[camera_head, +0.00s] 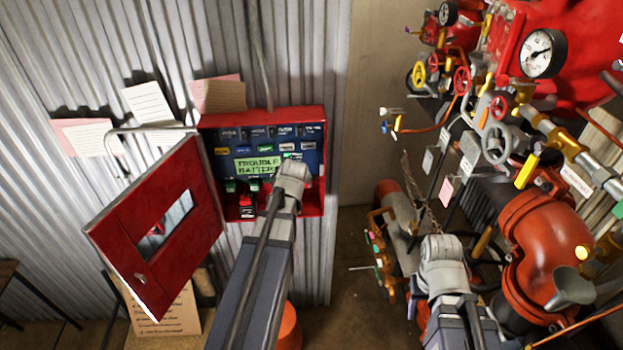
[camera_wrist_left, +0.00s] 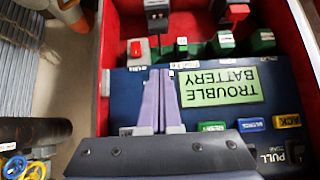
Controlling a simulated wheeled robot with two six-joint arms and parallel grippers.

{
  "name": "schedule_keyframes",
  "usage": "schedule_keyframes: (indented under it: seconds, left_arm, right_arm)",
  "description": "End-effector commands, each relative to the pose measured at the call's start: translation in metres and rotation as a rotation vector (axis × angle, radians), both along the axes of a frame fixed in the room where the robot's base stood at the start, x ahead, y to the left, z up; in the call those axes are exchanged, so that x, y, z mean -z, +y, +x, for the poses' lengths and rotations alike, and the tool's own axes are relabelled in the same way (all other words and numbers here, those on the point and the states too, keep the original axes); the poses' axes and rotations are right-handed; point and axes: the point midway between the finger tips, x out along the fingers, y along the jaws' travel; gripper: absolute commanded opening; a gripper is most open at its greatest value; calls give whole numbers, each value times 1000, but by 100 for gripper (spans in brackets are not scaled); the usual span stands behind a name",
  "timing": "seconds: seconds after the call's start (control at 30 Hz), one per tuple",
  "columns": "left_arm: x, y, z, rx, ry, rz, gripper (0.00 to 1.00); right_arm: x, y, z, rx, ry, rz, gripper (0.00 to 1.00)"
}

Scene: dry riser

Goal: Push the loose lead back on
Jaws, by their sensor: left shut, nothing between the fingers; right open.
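The open red panel box (camera_head: 313,117) on the corrugated wall has a blue face with a lit green "TROUBLE BATTERY" display (camera_head: 257,165). My left arm reaches into it. In the left wrist view my left gripper (camera_wrist_left: 164,75) is shut and empty, its fingers in front of the blue panel. Past the tips, in the red lower part, are a black connector (camera_wrist_left: 157,18), a red-topped black piece (camera_wrist_left: 237,14), a small red-topped block (camera_wrist_left: 138,48) and several green blocks (camera_wrist_left: 224,42). I cannot tell which is the loose lead. My right gripper (camera_head: 440,249) is open, away from the box, fingertips hard to see.
The box's red door (camera_head: 160,235) hangs open at the left. Papers (camera_head: 148,103) are on the wall. Red pipes (camera_head: 540,240), valves and a pressure gauge (camera_head: 543,53) crowd the right, close to my right arm. A cardboard sign (camera_head: 168,312) leans below the door.

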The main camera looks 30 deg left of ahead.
Motion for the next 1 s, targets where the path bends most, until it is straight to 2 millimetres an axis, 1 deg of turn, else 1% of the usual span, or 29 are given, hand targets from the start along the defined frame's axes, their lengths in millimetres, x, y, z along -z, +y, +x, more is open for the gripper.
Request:
schedule_keyframes:
  seconds: [0.17, 0.37, 0.57, 0.9, 0.93, 1.0]
  left_arm:
    - [2, 1, 1, -1, -1, 0, 0]
    - [13, 5, 9, -1, 0, -1, 0]
    - [35, 16, 26, -1, 0, 0, 0]
    - [83, 40, 66, -1, 0, -1, 0]
    - [87, 37, 62, 0, 0, 0, 0]
    - [96, 37, 60, 0, 0, 0, 0]
  right_arm:
    - [2, 0, 0, 0, 0, 0, 50]
    - [13, 0, 0, 1, -1, 0, 50]
    - [35, 0, 0, 2, -1, 0, 50]
    - [83, 0, 0, 0, -3, 0, 50]
    - [87, 0, 0, -1, -3, 0, 50]
    - [96, 0, 0, -3, -3, -1, 50]
